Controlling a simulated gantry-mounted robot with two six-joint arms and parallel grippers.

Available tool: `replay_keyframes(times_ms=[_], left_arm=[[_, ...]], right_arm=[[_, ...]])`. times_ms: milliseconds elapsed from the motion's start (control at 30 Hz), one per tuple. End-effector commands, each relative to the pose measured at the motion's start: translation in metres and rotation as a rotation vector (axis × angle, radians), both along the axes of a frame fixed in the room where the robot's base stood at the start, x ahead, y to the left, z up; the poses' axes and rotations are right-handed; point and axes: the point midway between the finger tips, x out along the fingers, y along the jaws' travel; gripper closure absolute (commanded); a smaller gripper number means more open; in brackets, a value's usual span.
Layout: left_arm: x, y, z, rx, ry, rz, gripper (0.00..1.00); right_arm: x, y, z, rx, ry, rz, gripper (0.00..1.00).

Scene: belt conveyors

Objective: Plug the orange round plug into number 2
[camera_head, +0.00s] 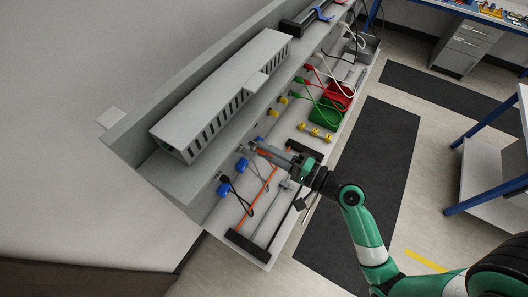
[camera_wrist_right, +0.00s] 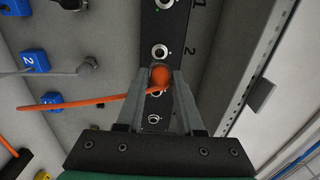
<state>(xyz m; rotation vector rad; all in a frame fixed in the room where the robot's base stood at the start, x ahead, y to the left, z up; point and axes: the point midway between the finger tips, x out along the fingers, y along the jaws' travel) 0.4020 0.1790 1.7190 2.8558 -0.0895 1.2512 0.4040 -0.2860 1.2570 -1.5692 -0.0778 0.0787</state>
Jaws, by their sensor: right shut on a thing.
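My right gripper (camera_head: 260,148) is shut on the orange round plug, in front of the wall of the workbench. In the right wrist view the plug (camera_wrist_right: 161,75) sits between the two fingertips (camera_wrist_right: 160,80), its round end towards a dark panel (camera_wrist_right: 178,28). The panel has a column of round sockets. The socket beside the printed 2 (camera_wrist_right: 160,52) shows just above the plug, uncovered. The plug appears apart from it, but depth is hard to judge. The orange cable (camera_wrist_right: 85,101) runs off to the left. My left gripper is not in view.
Blue connectors stand left of the panel; one blue block (camera_wrist_right: 35,61) also bears a 2, with a grey cable. A grey slotted box (camera_head: 225,90) stands above.

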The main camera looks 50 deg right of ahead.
Motion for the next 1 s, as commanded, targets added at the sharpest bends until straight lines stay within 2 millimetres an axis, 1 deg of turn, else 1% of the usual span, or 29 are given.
replay_keyframes(times_ms=[167,500,600,733,1000], left_arm=[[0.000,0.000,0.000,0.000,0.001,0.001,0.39],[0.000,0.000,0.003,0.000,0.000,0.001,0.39],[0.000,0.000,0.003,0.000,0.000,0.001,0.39],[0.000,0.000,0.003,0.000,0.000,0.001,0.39],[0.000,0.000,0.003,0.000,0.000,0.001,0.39]], right_arm=[[0.008,0.001,0.000,-0.001,-0.001,0.001,1.00],[0.042,0.004,0.000,-0.002,-0.001,0.001,1.00],[0.048,0.005,0.000,0.000,-0.001,0.002,1.00],[0.053,0.006,0.000,0.000,-0.001,0.000,1.00],[0.054,0.005,0.000,0.000,-0.001,-0.001,1.00]])
